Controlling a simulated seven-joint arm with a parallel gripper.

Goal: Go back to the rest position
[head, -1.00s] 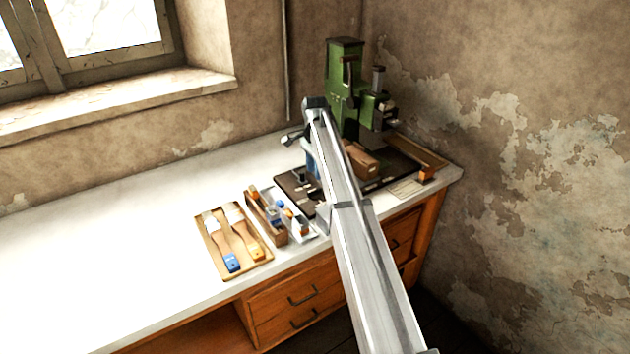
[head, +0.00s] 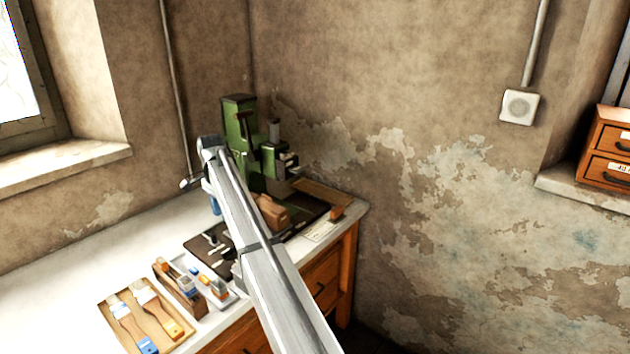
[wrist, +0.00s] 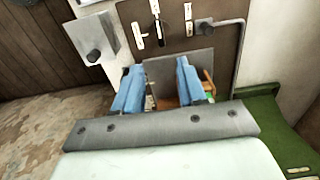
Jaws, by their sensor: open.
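My gripper shows in the wrist view (wrist: 161,88) with its two blue fingers apart and nothing seen between them. In the head view only a bit of blue (head: 213,197) shows at its place, mostly hidden behind my grey arm. The green press (head: 239,125) stands at the back corner of the bench, just behind and right of my arm's end. A green part (wrist: 265,125) also shows at the right of the wrist view. My gripper is above the dark board (head: 300,222) in front of the press; its exact height I cannot tell.
A brown block (head: 272,212) lies on the dark board. A wooden tray with brushes (head: 112,312) and a narrow wooden box (head: 187,300) stand near the front edge. The white bench top (head: 60,290) is clear at left. A peeling wall (head: 430,200) bounds the right.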

